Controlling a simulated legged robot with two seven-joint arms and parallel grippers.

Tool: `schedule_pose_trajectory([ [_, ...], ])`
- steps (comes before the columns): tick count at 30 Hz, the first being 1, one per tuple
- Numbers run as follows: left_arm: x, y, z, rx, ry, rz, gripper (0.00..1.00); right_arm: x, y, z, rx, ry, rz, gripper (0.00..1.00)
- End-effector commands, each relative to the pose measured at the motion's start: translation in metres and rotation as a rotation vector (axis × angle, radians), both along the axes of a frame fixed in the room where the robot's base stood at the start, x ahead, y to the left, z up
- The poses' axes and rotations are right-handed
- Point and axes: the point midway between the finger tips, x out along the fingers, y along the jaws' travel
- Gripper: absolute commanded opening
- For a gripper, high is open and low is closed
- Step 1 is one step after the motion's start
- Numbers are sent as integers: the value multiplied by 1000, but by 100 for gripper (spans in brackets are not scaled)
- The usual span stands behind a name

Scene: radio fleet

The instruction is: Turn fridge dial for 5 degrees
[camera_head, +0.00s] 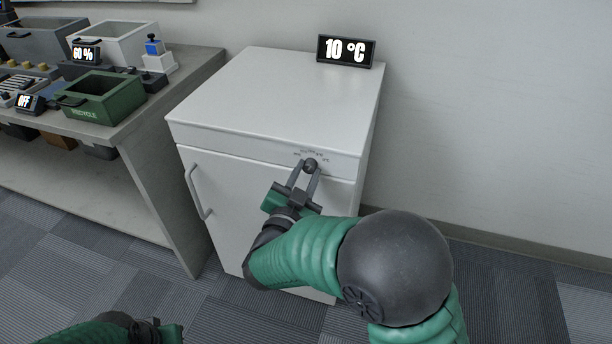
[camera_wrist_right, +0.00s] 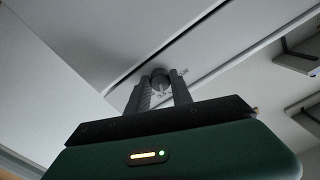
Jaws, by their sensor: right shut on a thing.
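The white fridge (camera_head: 270,100) stands against the wall, its door shut. Its dark round dial (camera_head: 311,164) sits at the top right of the front, with small markings around it; the dial also shows in the right wrist view (camera_wrist_right: 160,76). My right gripper (camera_head: 307,170) is shut on the dial, one finger on either side. In the right wrist view the fingers (camera_wrist_right: 158,88) reach up to the dial and partly hide it. A display (camera_head: 346,51) on the fridge top reads 10 °C. My left arm (camera_head: 110,330) shows at the bottom left; its fingertips are not clear.
A grey workbench (camera_head: 190,70) stands left of the fridge with a green bin (camera_head: 103,98), a grey bin, a white bin and displays reading 60 % and OFF. The fridge door handle (camera_head: 196,193) juts out at the left. Floor to the right is clear.

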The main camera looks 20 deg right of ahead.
Motion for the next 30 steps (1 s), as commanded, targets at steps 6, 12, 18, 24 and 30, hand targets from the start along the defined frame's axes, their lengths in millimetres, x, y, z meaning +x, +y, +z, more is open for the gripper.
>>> schedule_pose_trajectory([
  [6,0,0,-3,0,0,0,0,0,1,-1,44,-26,2,0],
  [12,0,0,-3,0,0,0,0,0,1,-1,50,-31,2,0],
  [18,0,0,-3,0,0,0,0,0,1,-1,50,-30,3,0],
  [24,0,0,-3,0,0,0,0,0,1,-1,49,-31,2,49],
  [30,0,0,-3,0,0,0,0,0,0,0,48,-32,2,49],
])
